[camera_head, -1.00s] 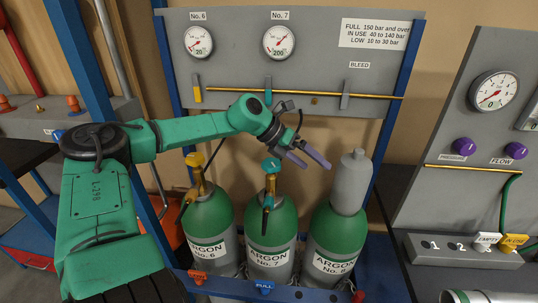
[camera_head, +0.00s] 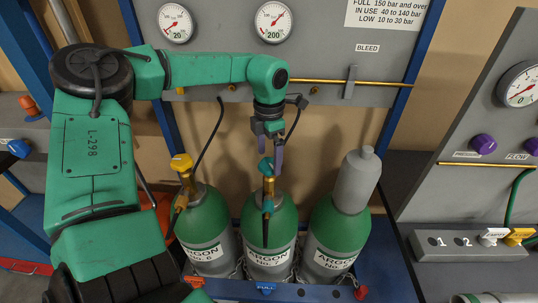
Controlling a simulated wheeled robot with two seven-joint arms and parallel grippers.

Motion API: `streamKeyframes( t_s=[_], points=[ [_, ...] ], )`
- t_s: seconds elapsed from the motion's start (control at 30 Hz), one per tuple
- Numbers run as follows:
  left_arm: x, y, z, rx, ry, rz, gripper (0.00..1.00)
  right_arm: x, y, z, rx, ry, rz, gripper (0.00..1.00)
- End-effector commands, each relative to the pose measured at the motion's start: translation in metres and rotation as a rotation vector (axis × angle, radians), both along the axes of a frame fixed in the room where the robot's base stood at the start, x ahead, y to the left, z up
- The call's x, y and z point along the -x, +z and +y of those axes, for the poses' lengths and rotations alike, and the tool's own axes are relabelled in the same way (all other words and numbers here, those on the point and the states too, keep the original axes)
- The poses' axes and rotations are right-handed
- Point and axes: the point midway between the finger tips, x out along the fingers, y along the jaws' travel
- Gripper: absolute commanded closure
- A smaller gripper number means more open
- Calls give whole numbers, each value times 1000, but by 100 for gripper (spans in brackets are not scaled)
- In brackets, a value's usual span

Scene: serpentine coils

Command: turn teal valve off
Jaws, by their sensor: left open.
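The teal valve knob (camera_head: 266,166) tops the brass valve of the middle green cylinder (camera_head: 268,222), marked ARGON. My left gripper (camera_head: 273,158) points down directly over this knob, its jaws open. A purple finger shows close beside the knob's right side; whether the fingers straddle it or touch it I cannot tell. My left arm covers the part of the panel where a teal lever stood. My right gripper is not in view.
A yellow-knobbed valve (camera_head: 182,163) stands on the left cylinder, and a grey cap (camera_head: 358,180) covers the right one. The gauge panel (camera_head: 330,60) with a brass pipe (camera_head: 345,82) is behind. Hoses hang near the gripper.

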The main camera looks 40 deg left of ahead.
Motion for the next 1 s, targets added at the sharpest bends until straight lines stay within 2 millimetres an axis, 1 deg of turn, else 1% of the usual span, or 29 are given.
streamKeyframes(
  t_s=[0.1, 0.17, 0.37, 0.4, 0.47, 0.5, 0.57, 0.6, 0.83, 1.0],
  points=[
    [0, -11, -1, 2, -1, 1, 0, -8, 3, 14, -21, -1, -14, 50],
    [0, -14, -1, 2, -1, -1, 0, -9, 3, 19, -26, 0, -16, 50],
    [0, -15, -1, 2, -1, -1, 0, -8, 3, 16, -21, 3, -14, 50],
    [0, -15, -1, 2, -1, -1, 15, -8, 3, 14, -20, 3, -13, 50],
    [0, -14, 0, 2, 0, -1, 38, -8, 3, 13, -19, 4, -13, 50],
    [0, -14, -1, 2, -1, -1, 54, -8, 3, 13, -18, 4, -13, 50],
    [0, -14, 0, 2, 0, -1, 76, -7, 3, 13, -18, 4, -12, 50],
    [0, -14, 0, 1, 0, -2, 84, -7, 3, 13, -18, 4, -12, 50],
    [0, -15, 0, 1, -14, -2, 84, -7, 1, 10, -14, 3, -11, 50],
    [0, -16, 0, 0, -64, -2, 84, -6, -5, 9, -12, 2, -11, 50]
  ],
)
